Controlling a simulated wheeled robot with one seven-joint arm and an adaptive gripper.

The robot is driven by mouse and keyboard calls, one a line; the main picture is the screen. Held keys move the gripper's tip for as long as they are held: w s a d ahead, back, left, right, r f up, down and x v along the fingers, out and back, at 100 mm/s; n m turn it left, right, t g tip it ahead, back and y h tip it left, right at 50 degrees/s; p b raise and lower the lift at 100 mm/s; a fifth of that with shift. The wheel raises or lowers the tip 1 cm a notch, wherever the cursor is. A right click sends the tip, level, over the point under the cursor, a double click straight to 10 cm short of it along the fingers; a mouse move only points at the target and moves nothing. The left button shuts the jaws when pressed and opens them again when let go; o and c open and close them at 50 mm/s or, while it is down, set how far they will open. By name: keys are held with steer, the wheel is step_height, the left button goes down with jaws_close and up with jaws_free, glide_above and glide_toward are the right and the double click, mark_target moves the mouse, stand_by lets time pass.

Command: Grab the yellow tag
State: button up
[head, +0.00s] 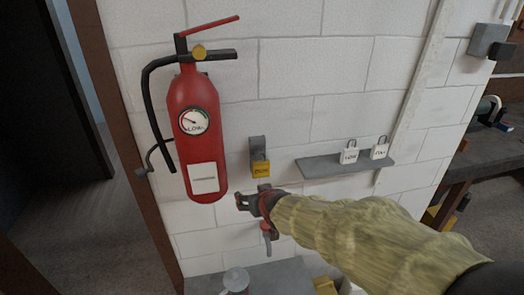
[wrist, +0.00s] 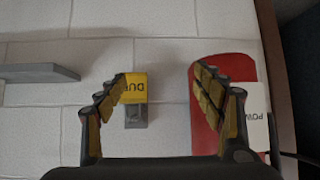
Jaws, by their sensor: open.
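The yellow tag (head: 261,169) hangs at the lower end of a grey wall bracket (head: 258,147), to the right of the fire extinguisher. In the wrist view, which looks upside down, the yellow tag (wrist: 136,88) shows dark lettering, partly hidden by the left finger. The grey bracket (wrist: 136,118) shows below it there. My gripper (head: 256,203) is just below the tag in the head view. In the wrist view its fingers (wrist: 160,75) are spread apart with nothing held. The tag lies close to the left fingertip, off-centre between the fingers; I cannot tell whether they touch.
A red fire extinguisher (head: 193,120) hangs to the left; it also shows behind the right finger in the wrist view (wrist: 222,65). A grey shelf (head: 345,165) with two white padlock-shaped tags (head: 365,151) is to the right. A grey surface (head: 285,272) lies below.

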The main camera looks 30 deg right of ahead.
steer(key=m+t+h+p, duration=0.1)
steer(key=t+h+p, duration=0.1)
steer(key=p, duration=0.4)
glide_toward(262, 166)
step_height(262, 166, down, 2)
steer(key=w, duration=0.3)
steer(key=shift+w+d+f, duration=0.35)
steer(key=shift+w, duration=0.2)
steer(key=shift+w+d+f, duration=0.35)
steer(key=shift+w+d, duration=0.05)
steer(key=shift+w, duration=0.1)
steer(key=shift+r+x, duration=0.2)
steer(key=shift+x, duration=1.05)
steer(key=shift+r+x, duration=0.2)
steer(key=shift+x, duration=1.05)
steer(key=shift+w, duration=0.2)
steer(key=shift+c, duration=1)
steer(key=c, duration=1)
steer(key=shift+r, duration=0.1)
steer(key=shift+c, duration=0.4)
